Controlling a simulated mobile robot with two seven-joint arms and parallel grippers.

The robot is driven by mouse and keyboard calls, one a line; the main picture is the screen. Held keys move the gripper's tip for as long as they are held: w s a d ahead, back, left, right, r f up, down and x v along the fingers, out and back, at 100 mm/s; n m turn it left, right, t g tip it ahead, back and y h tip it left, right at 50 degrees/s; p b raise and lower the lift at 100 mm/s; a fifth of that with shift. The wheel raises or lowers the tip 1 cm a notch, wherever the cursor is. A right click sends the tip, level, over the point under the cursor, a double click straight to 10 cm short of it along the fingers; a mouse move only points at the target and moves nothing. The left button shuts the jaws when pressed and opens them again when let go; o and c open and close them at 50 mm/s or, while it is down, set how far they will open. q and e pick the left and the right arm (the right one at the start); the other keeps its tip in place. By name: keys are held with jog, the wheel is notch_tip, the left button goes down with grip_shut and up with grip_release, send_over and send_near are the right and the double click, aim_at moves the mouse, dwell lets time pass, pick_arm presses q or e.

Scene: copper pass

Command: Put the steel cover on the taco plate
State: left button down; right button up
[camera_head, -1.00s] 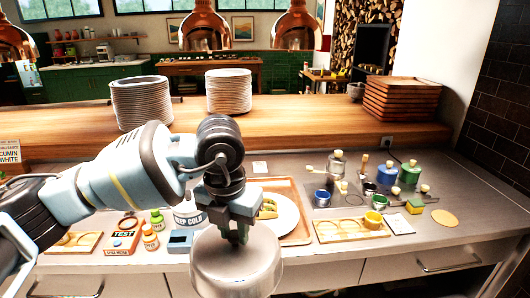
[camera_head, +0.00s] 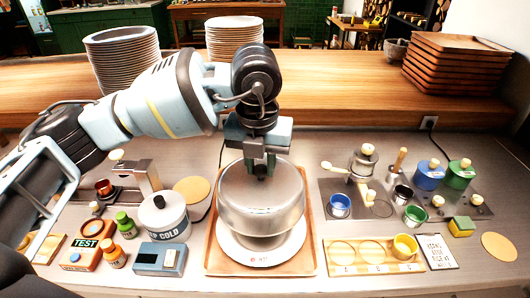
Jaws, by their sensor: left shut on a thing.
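The steel cover (camera_head: 262,205) is a shiny round dome in the middle of the head view. My left gripper (camera_head: 262,168) is above it, shut on the knob at its top. The cover is over the white plate (camera_head: 262,257), whose front rim shows below it. The tacos are hidden behind or under the cover. I cannot tell whether the cover's rim touches the plate. The plate is on a wooden tray (camera_head: 215,262). My right gripper is not in view.
A white "KEEP COLD" pot (camera_head: 163,218) and a blue-grey box (camera_head: 160,259) stand left of the tray. A wooden holder (camera_head: 345,257) with a yellow cup (camera_head: 405,246) is to the right. Plate stacks (camera_head: 125,60) (camera_head: 235,38) stand on the wooden ledge behind.

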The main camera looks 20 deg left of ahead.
aim_at(260, 177)
pick_arm(q)
jog(key=shift+s, duration=0.25)
jog(key=shift+f, duration=0.1)
jog(key=shift+f+b, duration=1.15)
jog(key=shift+f, duration=1.1)
jog(key=shift+w+f, duration=0.1)
jog(key=shift+f, duration=1.4)
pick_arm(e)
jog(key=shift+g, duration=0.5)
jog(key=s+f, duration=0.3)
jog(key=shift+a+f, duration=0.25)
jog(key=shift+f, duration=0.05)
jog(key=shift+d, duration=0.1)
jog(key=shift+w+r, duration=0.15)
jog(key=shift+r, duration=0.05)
pick_arm(q)
jog(key=shift+f, duration=0.4)
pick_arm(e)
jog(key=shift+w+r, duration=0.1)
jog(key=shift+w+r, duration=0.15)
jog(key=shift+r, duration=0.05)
